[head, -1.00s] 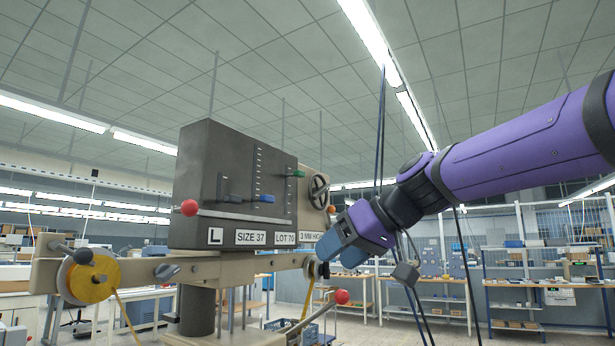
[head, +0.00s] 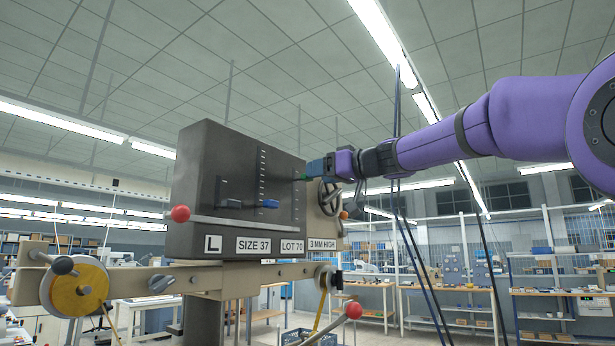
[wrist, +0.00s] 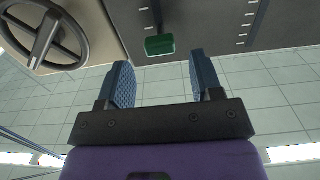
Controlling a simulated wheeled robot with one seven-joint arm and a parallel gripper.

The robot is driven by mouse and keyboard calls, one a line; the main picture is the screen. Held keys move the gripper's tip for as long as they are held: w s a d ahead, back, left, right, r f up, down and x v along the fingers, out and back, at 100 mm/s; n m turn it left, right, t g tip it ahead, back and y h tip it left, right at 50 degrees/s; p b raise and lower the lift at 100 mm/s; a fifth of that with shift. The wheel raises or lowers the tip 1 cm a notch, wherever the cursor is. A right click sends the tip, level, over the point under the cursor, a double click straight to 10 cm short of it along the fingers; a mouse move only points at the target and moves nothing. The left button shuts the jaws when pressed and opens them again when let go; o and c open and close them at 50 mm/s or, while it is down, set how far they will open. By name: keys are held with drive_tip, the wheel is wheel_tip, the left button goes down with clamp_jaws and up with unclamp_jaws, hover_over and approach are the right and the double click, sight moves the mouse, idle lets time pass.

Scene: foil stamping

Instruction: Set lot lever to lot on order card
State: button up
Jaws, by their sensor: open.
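The dark machine box (head: 205,160) stands at the left of the head view with labels reading L, SIZE 37, LOT 70 and 3 MM HIGH. The LOT 70 label (head: 292,246) is below the rightmost slot. The green lever knob (wrist: 160,45) shows in the wrist view on its slot in the dark face. My gripper (wrist: 158,82) is open, its two blue fingers spread to either side of the knob's line, with the knob just beyond the fingertips. In the head view my gripper (head: 310,170) covers most of the green knob. I cannot make out an order card.
A handwheel (wrist: 43,38) is close beside my gripper. A red ball knob (head: 180,213) and a yellow reel (head: 75,288) are further left.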

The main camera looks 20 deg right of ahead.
sight(293, 206)
drive_tip(key=shift+x, duration=2.3)
clamp_jaws()
wheel_tip(293, 206, down, 7)
drive_tip(key=shift+f, duration=0.15)
unclamp_jaws()
drive_tip(key=shift+s, duration=0.15)
